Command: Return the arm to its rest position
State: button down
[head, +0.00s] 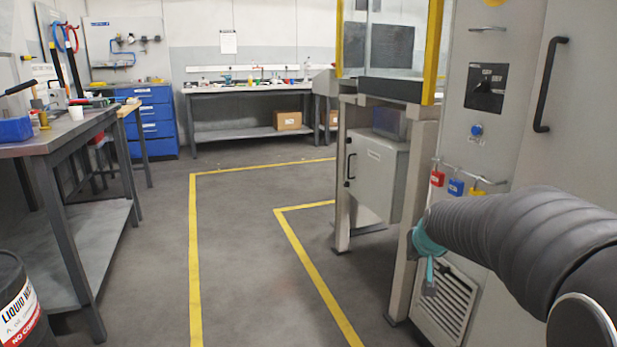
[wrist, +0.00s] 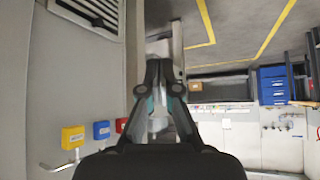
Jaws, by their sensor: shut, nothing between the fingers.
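My arm, in a dark ribbed sleeve, reaches in from the right of the head view, in front of the grey cabinet (head: 540,135). My gripper (head: 430,287) is at its end, small and partly hidden by the arm, beside the cabinet's lower front. In the wrist view, my gripper (wrist: 160,66) shows with its fingers drawn together and nothing held. The cabinet panel (wrist: 75,90) fills the left of that view, apart from the fingers.
Red (head: 437,178), blue (head: 456,187) and yellow padlocks hang from a rail on the cabinet, close to my arm. A framed machine (head: 382,170) stands beside it. A workbench (head: 80,133) is at left, with a drum (head: 20,300) in front. Open floor (head: 235,250) lies between.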

jog(key=s+a+g+p, duration=0.1)
jog(key=s+a, duration=0.2)
jog(key=s, duration=0.7)
jog(key=s+a+r+g+p, duration=0.1)
jog(key=s+a, duration=0.1)
jog(key=s, duration=0.9)
jog(key=s+a+r+n+g+p, duration=0.1)
jog(key=s+a, duration=0.2)
jog(key=s, duration=0.7)
jog(key=shift+s+a+y, duration=0.35)
jog(key=shift+s+y, duration=0.05)
